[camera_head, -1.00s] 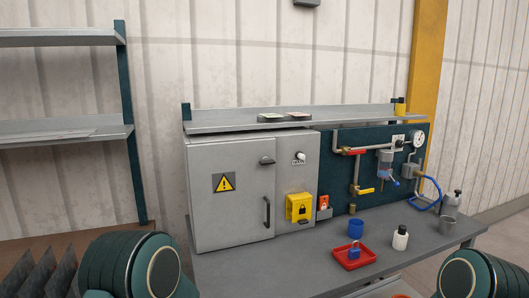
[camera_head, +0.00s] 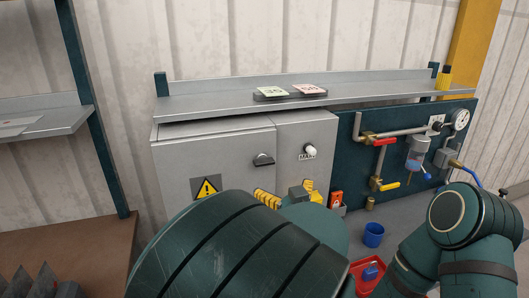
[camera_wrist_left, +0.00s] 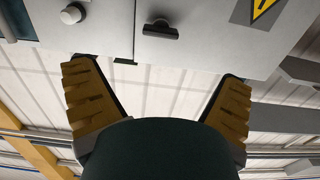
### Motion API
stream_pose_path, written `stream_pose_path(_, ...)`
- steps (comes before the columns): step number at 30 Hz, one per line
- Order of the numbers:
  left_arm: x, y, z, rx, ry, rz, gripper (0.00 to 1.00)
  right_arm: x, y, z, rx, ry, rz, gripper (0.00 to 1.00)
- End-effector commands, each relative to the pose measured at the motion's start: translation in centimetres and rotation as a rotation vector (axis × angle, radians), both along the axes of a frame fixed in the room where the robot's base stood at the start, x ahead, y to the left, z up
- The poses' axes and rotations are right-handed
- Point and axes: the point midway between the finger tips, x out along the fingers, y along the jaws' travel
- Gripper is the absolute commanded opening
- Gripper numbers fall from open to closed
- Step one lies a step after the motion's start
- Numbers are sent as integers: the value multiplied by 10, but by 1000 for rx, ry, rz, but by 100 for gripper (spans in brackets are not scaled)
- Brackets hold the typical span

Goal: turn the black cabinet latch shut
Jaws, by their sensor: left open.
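The black cabinet latch (camera_head: 263,160) is on the upper right of the grey cabinet door (camera_head: 219,156), near its right edge. Its handle lies about horizontal. The latch also shows in the left wrist view (camera_wrist_left: 160,30), top middle, with that picture upside down. My left gripper (camera_head: 288,194) is open and empty, its yellow fingers pointing up in front of the cabinet, below the latch. In the left wrist view, the latch lies beyond and between the spread fingers (camera_wrist_left: 157,73), not touching them. My left arm hides the lower door and its handle. My right gripper is out of view.
A white knob (camera_head: 311,151) is right of the latch, and a yellow warning sign (camera_head: 206,188) is on the door. A shelf (camera_head: 225,101) juts out above the cabinet. Pipes with valves (camera_head: 381,155), a blue cup (camera_head: 373,235) and a red tray (camera_head: 367,264) are to the right.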

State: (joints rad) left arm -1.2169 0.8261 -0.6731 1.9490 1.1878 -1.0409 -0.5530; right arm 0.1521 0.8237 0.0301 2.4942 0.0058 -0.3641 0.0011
Motion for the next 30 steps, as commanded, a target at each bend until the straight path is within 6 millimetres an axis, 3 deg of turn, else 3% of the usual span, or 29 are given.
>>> stream_pose_path(5, 14, 4, 1, 0, -3, 4, 96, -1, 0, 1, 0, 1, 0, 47)
stream_pose_path(21, 108, 36, 1, 2, -3, 2, 96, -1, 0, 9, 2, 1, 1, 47)
stream_pose_path(30, 130, 42, 1, 1, -2, 0, 96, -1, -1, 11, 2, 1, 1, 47)
